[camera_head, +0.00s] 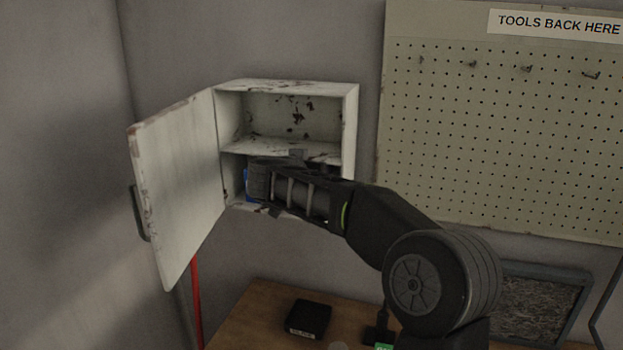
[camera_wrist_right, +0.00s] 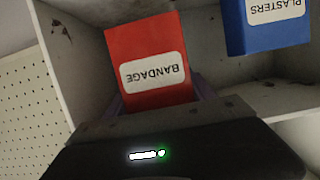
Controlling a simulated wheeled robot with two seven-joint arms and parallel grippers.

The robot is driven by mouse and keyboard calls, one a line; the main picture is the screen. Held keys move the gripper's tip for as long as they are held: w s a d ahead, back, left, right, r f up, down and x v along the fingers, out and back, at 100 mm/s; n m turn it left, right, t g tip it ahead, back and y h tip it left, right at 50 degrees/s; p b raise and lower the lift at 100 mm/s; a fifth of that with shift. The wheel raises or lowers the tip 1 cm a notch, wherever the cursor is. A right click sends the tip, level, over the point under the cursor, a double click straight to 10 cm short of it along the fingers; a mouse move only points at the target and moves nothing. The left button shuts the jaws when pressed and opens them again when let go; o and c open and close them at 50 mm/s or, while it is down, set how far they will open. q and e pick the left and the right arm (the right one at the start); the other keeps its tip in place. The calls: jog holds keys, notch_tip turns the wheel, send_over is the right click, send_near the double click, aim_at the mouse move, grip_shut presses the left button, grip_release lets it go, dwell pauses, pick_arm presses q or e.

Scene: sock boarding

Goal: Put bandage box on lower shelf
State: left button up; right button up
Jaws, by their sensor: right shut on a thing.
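The red bandage box (camera_wrist_right: 147,52), with a white label reading BANDAGE upside down, is between the fingers of my right gripper (camera_wrist_right: 157,104) in the wrist view. My right gripper is shut on it. In the head view my right gripper (camera_head: 262,182) reaches into the lower compartment of the white wall cabinet (camera_head: 350,118), and it hides the bandage box. The cabinet's middle shelf (camera_head: 232,147) is just above the gripper. Whether the box touches the cabinet floor cannot be told. My left gripper is in neither view.
A blue plasters box (camera_wrist_right: 272,25) stands beside the bandage box; a sliver of blue (camera_head: 247,184) shows left of the gripper. The cabinet door (camera_head: 180,180) hangs open to the left. The upper compartment looks empty. A black box (camera_head: 308,318) lies on the wooden table (camera_head: 250,310) below.

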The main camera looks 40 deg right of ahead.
jog(key=shift+f, duration=0.1)
jog(key=shift+f, duration=1.65)
jog(key=shift+f, duration=0.15)
jog(key=o, duration=1.4)
jog(key=shift+a+r, duration=0.1)
jog(key=shift+r, duration=0.1)
jog(key=b+v, duration=0.2)
jog(key=v, duration=1)
